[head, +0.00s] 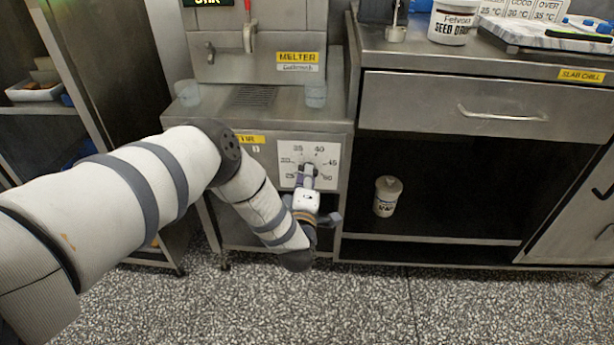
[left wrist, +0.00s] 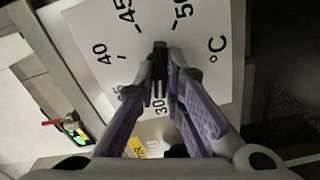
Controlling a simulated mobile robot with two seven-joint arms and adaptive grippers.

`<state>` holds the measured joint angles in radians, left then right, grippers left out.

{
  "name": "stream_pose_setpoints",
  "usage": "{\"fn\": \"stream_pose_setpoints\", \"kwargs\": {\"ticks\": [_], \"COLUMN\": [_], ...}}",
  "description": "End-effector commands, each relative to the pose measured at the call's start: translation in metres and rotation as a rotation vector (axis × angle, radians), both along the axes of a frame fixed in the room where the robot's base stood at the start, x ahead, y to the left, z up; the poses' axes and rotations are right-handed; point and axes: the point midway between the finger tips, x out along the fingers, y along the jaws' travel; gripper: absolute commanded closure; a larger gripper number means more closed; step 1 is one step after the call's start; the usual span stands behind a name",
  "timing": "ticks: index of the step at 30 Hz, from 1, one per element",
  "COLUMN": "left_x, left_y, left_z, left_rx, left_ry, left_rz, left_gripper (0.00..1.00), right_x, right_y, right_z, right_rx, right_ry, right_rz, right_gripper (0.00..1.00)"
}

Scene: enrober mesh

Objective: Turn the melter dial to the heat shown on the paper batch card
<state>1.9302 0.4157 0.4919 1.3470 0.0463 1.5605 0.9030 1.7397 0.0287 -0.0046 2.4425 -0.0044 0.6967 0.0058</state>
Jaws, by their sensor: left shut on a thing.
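The melter dial has a white scale plate (head: 327,157) on the steel front below the melter, marked from 25 to 50 °C. The plate (left wrist: 205,58) fills much of the left wrist view, where it appears turned on its side. My left gripper (head: 307,175) is at the middle of the plate, shut on the dark dial knob (left wrist: 160,52). The fingers mostly hide the knob, and I cannot tell which number it points at. I cannot identify the paper batch card in either view. My right gripper is not in view.
The melter (head: 258,60) stands above the dial, with a red-handled lever and two clear cups on its ledge. To the right is a steel counter (head: 400,52) with a drawer and an open shelf holding a white tub (head: 387,196). A rack stands at left.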

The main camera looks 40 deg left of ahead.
Motion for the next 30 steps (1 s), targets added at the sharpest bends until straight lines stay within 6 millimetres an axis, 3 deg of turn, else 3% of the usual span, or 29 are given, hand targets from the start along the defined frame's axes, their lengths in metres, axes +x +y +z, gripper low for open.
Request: {"fn": "stream_pose_setpoints", "kwargs": {"ticks": [8,9,11,12,21,23,30], "left_x": [-0.001,-0.001,-0.001,0.0,-0.003,-0.01,-0.064], "left_y": [-0.001,-0.001,-0.001,-0.001,-0.002,-0.007,-0.04], "left_z": [-0.001,-0.001,-0.001,-0.001,-0.001,-0.001,-0.002], "left_rx": [-0.001,-0.001,-0.001,0.0,0.0,-0.002,-0.003], "left_ry": [0.004,0.004,0.004,0.003,0.003,0.004,0.007], "left_rz": [-0.002,-0.002,-0.002,-0.001,-0.001,-0.002,-0.003], "left_gripper": [1.0,0.86,0.72,0.7,0.7,0.7,0.7], "right_x": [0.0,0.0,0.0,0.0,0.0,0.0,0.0], "right_y": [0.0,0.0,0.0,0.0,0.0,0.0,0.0], "right_z": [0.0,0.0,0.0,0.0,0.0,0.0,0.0], "right_rx": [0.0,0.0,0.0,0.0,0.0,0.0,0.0], "right_ry": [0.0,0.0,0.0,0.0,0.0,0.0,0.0], "right_rz": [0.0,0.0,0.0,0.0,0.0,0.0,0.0], "right_gripper": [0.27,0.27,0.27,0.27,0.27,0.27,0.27]}}
